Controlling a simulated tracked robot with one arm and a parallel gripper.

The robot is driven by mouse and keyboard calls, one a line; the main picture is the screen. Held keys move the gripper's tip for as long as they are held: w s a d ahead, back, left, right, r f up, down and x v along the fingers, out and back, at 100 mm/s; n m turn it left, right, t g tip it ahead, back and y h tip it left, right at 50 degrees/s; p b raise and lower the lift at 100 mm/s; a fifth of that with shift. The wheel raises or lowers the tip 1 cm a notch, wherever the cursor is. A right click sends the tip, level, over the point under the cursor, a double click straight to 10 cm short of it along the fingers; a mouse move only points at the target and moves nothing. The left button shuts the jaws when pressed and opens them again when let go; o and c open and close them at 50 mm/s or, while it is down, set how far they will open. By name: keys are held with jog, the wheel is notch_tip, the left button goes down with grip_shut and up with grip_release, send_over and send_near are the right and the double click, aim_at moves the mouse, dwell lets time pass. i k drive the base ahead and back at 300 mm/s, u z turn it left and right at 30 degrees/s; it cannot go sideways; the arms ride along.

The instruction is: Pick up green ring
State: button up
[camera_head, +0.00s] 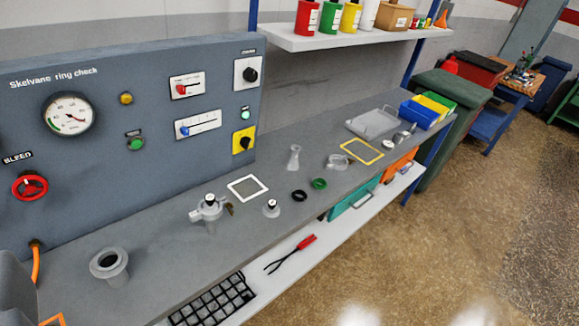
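The green ring (319,184) lies flat on the grey bench top (263,233), near its front edge. A black ring (299,196) lies just to its left, close beside it. Nothing covers the green ring. My gripper's fingers do not show in this view, so I cannot see what they hold.
Around the rings stand a small flanged piece (271,207), a clear funnel-shaped piece (294,157) and a clear fitting (338,161). A clamped fitting (208,208) and a flanged pipe (109,264) stand left. The control panel (120,165) rises behind. A shelf (350,41) hangs above the bench.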

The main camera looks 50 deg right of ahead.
aim_at(318, 180)
jog(key=z, duration=0.35)
jog(key=i, duration=1.15)
jog(key=z, duration=1.05)
jog(key=i, duration=0.5)
jog(key=z, duration=0.2)
jog(key=k, duration=0.9)
jog(key=z, duration=0.2)
jog(key=i, duration=0.9)
jog(key=u, duration=0.1)
